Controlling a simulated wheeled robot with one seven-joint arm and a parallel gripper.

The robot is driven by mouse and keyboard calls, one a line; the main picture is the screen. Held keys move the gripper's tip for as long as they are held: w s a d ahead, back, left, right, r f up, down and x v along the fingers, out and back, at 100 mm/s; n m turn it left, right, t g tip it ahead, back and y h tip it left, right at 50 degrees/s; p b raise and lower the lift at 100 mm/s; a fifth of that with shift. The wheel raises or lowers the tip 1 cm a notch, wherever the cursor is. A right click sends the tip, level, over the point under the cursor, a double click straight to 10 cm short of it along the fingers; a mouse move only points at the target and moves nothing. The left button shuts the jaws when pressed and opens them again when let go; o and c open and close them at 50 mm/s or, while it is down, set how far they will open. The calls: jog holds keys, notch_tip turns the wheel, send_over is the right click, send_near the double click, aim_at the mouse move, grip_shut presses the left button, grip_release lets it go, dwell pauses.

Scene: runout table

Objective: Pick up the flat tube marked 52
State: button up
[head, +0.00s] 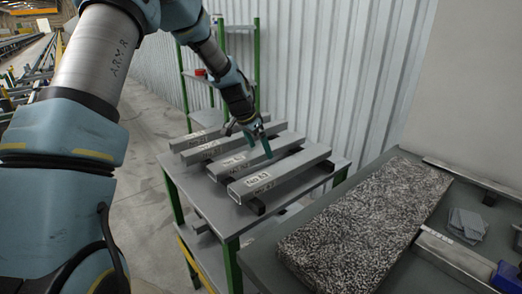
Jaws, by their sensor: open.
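Several grey flat tubes lie side by side on a small grey table (180,186) with green legs.
Dark supports (256,207) hold the tubes off the table top. A green-framed shelf (257,65) with a red item stands behind, before a corrugated wall (330,60). At right, a dark bench (270,262) carries a speckled block (360,222) and grey plates (467,224).

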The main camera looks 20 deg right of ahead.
jog(key=shift+d+f, duration=0.1)
jog(key=shift+f, duration=0.05)
grip_shut()
dwell(0.8)
